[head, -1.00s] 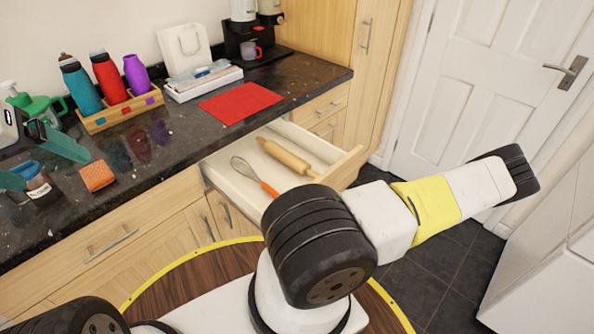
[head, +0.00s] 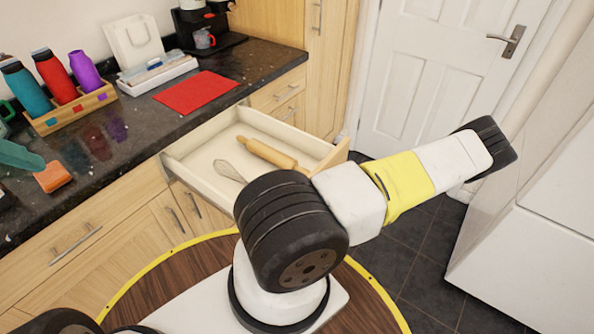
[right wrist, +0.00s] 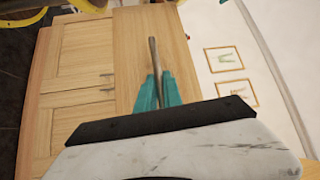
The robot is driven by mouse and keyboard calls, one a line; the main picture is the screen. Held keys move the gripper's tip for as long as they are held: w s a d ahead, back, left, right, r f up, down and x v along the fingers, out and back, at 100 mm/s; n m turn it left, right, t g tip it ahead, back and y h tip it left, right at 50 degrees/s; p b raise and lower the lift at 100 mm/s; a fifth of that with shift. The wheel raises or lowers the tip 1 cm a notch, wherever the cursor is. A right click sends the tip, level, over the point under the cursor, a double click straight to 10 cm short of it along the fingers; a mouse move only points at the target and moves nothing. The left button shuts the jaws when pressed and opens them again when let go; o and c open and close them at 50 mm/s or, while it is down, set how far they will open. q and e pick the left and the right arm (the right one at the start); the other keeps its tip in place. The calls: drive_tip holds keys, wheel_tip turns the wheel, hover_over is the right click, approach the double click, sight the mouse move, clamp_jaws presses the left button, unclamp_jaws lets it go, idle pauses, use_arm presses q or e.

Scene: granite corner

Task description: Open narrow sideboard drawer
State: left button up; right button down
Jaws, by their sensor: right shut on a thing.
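The narrow sideboard drawer (head: 205,147) is pulled well out below the counter in the head view. It holds a rolling pin (head: 266,152) and a whisk (head: 229,171), whose handle is hidden behind my right arm. In the right wrist view my right gripper (right wrist: 153,88) has its teal fingers shut on the metal bar handle (right wrist: 153,53) of a wooden front. In the head view my right arm hides this grip. One teal finger of my left gripper (head: 20,157) shows at the left edge, above the counter beside an orange sponge (head: 52,177); the rest is cut off.
The dark counter (head: 135,160) carries a bottle rack (head: 72,109), a red mat (head: 197,92), a white tray (head: 158,74) and a coffee machine (head: 203,25). A white cabinet (head: 530,220) stands at the right. Tiled floor (head: 420,262) lies open before the door.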

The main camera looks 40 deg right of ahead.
drive_tip(key=c, duration=1.5)
unclamp_jaws()
drive_tip(key=v, duration=0.8)
